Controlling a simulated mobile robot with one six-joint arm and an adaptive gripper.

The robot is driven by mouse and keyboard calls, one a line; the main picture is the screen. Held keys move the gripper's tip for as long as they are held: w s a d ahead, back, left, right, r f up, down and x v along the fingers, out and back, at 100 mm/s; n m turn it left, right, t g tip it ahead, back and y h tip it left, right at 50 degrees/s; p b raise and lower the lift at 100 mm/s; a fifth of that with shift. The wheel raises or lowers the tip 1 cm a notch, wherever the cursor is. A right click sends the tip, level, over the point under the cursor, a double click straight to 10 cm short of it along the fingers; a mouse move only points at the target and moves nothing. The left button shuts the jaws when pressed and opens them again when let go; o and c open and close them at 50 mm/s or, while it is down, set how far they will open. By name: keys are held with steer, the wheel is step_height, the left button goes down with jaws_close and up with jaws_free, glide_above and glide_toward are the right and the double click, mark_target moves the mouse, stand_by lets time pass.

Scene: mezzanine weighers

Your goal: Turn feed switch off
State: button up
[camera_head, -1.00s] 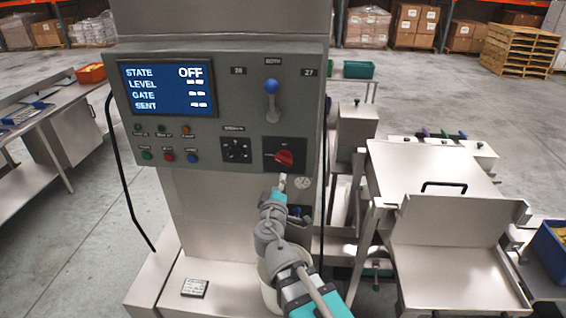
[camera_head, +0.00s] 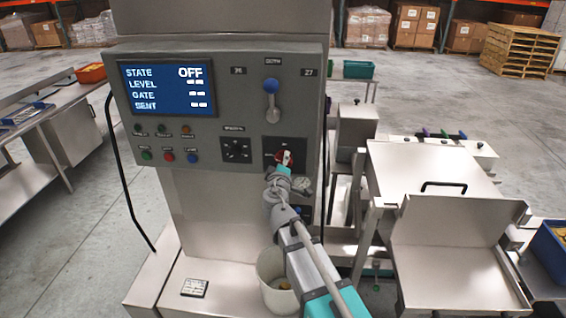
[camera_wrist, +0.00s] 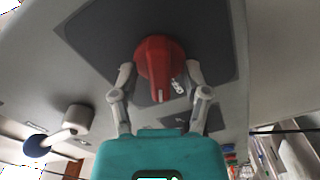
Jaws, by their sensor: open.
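The feed switch is a red rotary knob (camera_head: 284,158) on a dark plate at the lower right of the grey control panel (camera_head: 220,112). In the wrist view the red knob (camera_wrist: 159,68) fills the upper middle, with a white pointer mark on its lower end. My gripper (camera_wrist: 160,80) is open, with one finger on each side of the knob; I cannot tell whether they touch it. In the head view my gripper (camera_head: 283,163) partly covers the knob. The display (camera_head: 168,88) reads STATE OFF, with dashes for level, gate and sent.
A blue-knobbed lever (camera_head: 271,98) sits above the switch and a black selector dial (camera_head: 236,150) sits to its left. Small coloured buttons (camera_head: 168,156) are farther left. A white bucket (camera_head: 272,268) stands below. A steel table (camera_head: 430,170) is at right.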

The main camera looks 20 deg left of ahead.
jaws_close()
stand_by(0.3)
steer(key=shift+n, duration=2.5)
jaws_free()
